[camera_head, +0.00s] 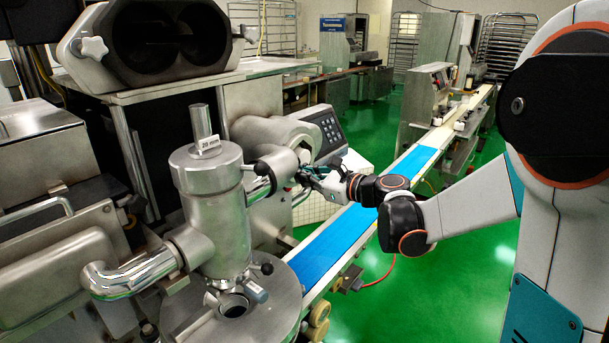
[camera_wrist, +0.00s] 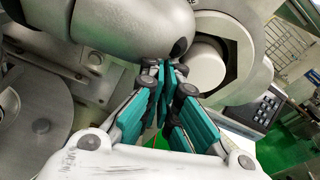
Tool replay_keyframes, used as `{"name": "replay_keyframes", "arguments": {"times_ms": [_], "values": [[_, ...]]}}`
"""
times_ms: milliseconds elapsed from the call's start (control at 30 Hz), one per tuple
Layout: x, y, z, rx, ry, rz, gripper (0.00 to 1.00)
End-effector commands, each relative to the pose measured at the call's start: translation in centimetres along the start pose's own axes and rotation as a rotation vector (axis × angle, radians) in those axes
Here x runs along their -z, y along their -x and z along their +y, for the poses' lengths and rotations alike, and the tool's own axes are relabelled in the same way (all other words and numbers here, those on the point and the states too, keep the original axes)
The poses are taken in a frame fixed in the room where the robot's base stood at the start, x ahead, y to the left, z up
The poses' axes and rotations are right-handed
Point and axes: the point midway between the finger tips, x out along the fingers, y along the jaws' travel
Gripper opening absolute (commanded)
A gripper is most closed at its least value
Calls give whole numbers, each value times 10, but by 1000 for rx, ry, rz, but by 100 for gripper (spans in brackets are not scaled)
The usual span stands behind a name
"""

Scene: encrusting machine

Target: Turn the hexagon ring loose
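A metal ring with a hexagonal outline (camera_wrist: 245,52) is at upper right in the wrist view, around a pale round core (camera_wrist: 206,66). In the head view, the matching metal housing (camera_head: 262,130) is on the machine's right side, above the blue belt. My gripper (camera_wrist: 167,72) has teal fingers that come close together at the tips, just left of the ring and under a rounded metal body (camera_wrist: 130,25). I see nothing between the tips. Whether they touch the metal is unclear. In the head view my gripper (camera_head: 306,177) is beside the pipe joint, its tips partly hidden.
An upright metal cylinder (camera_head: 208,185) with pipes stands left of my gripper. A round metal plate (camera_head: 262,308) is below it. A keypad panel (camera_head: 330,130) is behind my gripper. A blue conveyor belt (camera_head: 335,240) runs underneath. Green floor (camera_head: 455,270) is open at right.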

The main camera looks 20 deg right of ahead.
Motion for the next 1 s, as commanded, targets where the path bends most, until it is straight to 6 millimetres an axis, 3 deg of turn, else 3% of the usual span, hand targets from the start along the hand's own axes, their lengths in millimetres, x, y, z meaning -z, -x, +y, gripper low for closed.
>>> {"name": "replay_keyframes", "arguments": {"times_ms": [400, 1000], "values": [[-10, 1, -1, -26, -167, -2, 0], [-9, 0, -1, -28, -181, -2, 0]]}}
